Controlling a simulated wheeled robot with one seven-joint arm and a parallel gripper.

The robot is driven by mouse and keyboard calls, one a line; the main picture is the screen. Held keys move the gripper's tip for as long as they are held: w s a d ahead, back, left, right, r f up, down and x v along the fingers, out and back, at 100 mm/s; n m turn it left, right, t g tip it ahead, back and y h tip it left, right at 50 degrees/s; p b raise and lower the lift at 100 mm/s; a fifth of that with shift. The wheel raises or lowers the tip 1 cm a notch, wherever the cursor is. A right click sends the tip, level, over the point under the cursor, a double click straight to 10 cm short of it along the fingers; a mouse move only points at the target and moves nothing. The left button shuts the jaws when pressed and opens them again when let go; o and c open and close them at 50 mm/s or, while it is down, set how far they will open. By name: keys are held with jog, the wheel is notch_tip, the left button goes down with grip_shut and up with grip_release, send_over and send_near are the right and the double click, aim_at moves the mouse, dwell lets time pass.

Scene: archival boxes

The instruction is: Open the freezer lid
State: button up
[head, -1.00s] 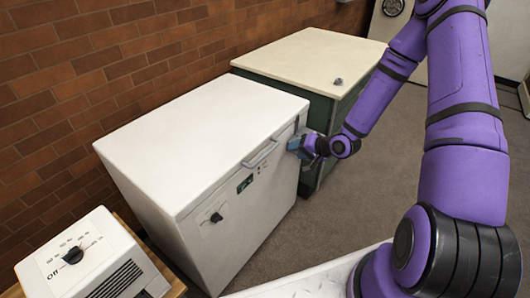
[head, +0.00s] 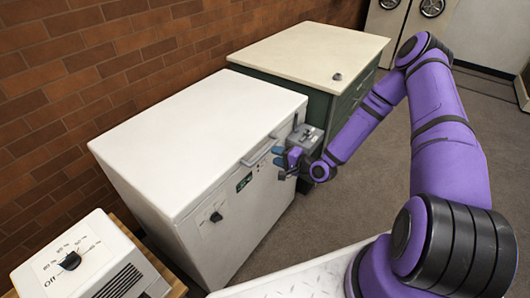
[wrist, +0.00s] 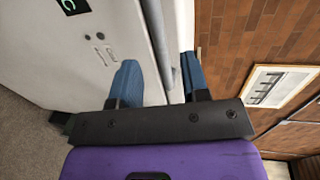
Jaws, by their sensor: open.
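The white chest freezer (head: 205,200) stands against the brick wall, and its lid (head: 200,130) is shut. A bar handle (head: 260,151) runs along the lid's front edge. It also shows in the wrist view as a grey bar (wrist: 174,72) between the fingers. My gripper (head: 281,157) is at the right end of the handle, in front of the freezer. In the wrist view its two blue fingers (wrist: 160,78) are apart, on either side of the bar. I cannot tell whether they touch it.
A green cabinet with a cream top (head: 310,55) stands right behind the freezer. A white heater-like box with a dial (head: 75,265) is at the lower left. A white surface (head: 310,282) lies at the bottom. Grey floor (head: 385,215) is clear to the right.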

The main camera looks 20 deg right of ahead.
aim_at(267, 152)
jog(key=shift+x, duration=3)
jog(key=shift+s, duration=0.1)
grip_shut()
